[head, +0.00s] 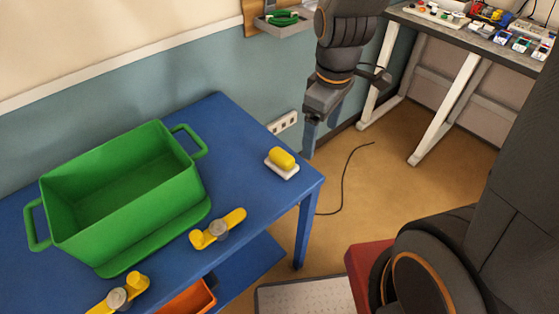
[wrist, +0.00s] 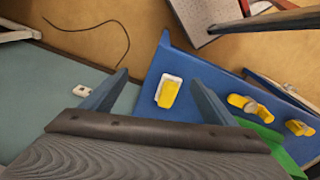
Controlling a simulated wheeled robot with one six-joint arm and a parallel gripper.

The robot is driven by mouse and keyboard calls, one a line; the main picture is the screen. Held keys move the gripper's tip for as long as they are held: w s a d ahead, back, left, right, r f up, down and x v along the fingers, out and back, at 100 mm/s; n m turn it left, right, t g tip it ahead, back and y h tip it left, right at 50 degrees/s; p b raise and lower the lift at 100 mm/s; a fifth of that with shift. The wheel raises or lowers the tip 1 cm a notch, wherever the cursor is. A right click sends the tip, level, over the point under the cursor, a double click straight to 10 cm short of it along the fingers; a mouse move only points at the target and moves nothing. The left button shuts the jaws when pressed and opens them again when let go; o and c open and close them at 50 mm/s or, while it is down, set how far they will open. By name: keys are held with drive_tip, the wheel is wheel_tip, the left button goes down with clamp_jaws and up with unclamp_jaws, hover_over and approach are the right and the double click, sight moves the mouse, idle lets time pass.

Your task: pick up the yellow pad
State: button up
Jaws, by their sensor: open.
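The yellow pad (head: 282,158) sits on a small white base (head: 281,170) near the right end of the blue table (head: 241,148). In the wrist view the yellow pad (wrist: 167,95) on its white base shows between my two fingers, further out than the fingertips. My gripper (head: 314,140) is open and empty. In the head view it hangs to the right of the pad, apart from it. It also shows in the wrist view (wrist: 160,80).
A large green bin (head: 120,190) stands on the left of the table. Yellow pieces with grey knobs (head: 217,229) (head: 118,296) lie along the front edge. A wall socket (head: 283,123) is behind the table. An orange bin (head: 188,299) is below. A black cable (head: 345,180) lies on the floor.

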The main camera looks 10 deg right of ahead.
sight(282, 154)
drive_tip(key=w+a+f+n, duration=0.1)
drive_tip(key=a+n, duration=0.1)
drive_tip(key=n, duration=0.3)
drive_tip(key=w+a+f+n, duration=0.1)
drive_tip(key=a+n, duration=0.2)
drive_tip(key=n, duration=0.2)
drive_tip(key=w+a+f+n+b, duration=0.1)
drive_tip(key=w+a+n, duration=0.1)
drive_tip(key=n, duration=0.2)
drive_tip(key=shift+a+n+g, duration=0.4)
drive_tip(key=shift+w+a+f+n, duration=0.15)
drive_tip(key=shift+a+f+n, duration=0.15)
drive_tip(key=shift+n, duration=0.3)
drive_tip(key=shift+s+f+p, duration=0.2)
drive_tip(key=shift+f+p, duration=0.7)
drive_tip(key=shift+f, duration=2.9)
drive_tip(key=c, duration=0.8)
drive_tip(key=shift+r, duration=0.2)
wheel_tip(282, 154, up, 10)
drive_tip(key=shift+f+b, duration=0.15)
drive_tip(key=shift+b, duration=0.7)
